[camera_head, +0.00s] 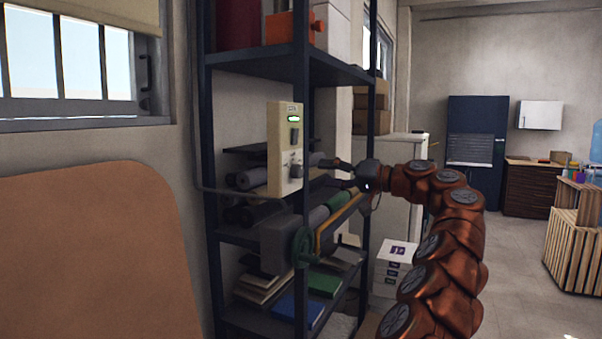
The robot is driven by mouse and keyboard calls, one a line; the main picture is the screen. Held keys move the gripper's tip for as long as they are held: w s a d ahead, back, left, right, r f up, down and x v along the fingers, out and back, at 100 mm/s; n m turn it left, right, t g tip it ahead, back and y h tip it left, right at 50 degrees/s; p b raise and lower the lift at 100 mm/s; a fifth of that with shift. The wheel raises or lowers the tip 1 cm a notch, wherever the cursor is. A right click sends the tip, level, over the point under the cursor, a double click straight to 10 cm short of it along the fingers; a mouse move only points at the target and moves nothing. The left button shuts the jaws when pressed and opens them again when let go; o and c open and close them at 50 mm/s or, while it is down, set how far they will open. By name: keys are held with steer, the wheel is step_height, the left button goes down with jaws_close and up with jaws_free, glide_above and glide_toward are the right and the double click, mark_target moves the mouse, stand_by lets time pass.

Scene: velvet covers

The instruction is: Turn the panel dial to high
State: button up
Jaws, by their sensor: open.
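The panel (285,130) is a cream upright box fixed at the front of the dark shelf rack. It has a lit green display (294,119) at the top and a dark switch below it. The dial (296,171) is a small grey knob low on the panel; its pointer setting is too small to read. My gripper (325,174) is just right of the dial, its two dark fingers spread and pointing left towards it. I cannot tell whether a fingertip touches the dial. Nothing shows between the fingers.
The dark shelf rack (303,60) holds rolls, books (296,309) and boxes behind the panel. A grey device with a green wheel (304,246) sits below my gripper. An orange-brown board (90,260) fills the lower left. Open floor (525,270) lies to the right.

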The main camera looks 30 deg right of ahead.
mark_target(302, 171)
steer(key=p+x, duration=0.1)
steer(key=x, duration=0.6)
steer(key=shift+w+a, duration=0.1)
steer(key=shift+w, duration=0.15)
steer(key=c, duration=1.1)
